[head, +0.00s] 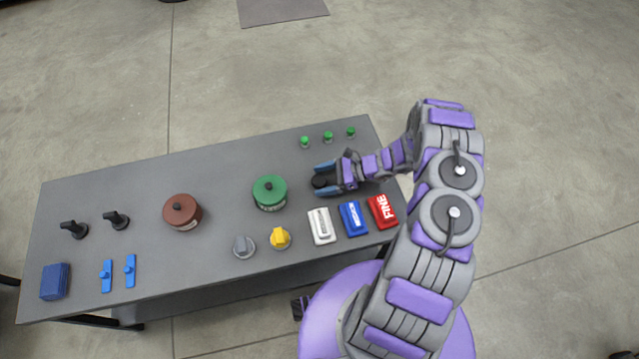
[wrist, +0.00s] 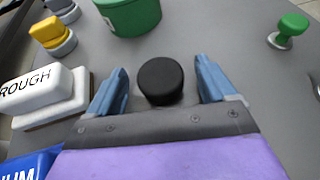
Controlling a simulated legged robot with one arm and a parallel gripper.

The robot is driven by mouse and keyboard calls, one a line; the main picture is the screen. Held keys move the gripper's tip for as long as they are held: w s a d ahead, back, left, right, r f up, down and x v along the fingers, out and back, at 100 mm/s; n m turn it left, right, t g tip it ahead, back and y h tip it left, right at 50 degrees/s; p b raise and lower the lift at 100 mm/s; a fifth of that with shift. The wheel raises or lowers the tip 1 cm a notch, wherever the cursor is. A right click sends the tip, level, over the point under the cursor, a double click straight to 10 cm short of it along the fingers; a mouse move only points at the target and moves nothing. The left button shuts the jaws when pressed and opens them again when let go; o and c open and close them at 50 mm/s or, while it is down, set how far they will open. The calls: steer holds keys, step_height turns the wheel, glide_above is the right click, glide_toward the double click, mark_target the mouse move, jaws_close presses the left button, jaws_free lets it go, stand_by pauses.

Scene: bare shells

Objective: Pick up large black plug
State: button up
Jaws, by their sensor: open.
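The large black plug (wrist: 161,81) is a round, dark, flat-topped piece on the grey table. In the wrist view it stands between the two blue fingers of my gripper (wrist: 161,92), with a gap on each side. My gripper is open. In the head view the gripper (head: 323,177) reaches in from the right at table level, and the black plug (head: 319,181) shows only in part between the fingers. The lower part of the plug near the palm is hidden in the wrist view.
On the grey table (head: 225,165), a green lidded pot (head: 270,192) stands just left of the plug. White (head: 321,226), blue (head: 353,218) and red (head: 382,211) blocks lie in front. A brown pot (head: 182,211) is farther left.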

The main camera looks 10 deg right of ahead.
steer(key=shift+x, duration=0.75)
steer(key=shift+c, duration=0.3)
steer(key=c, duration=1)
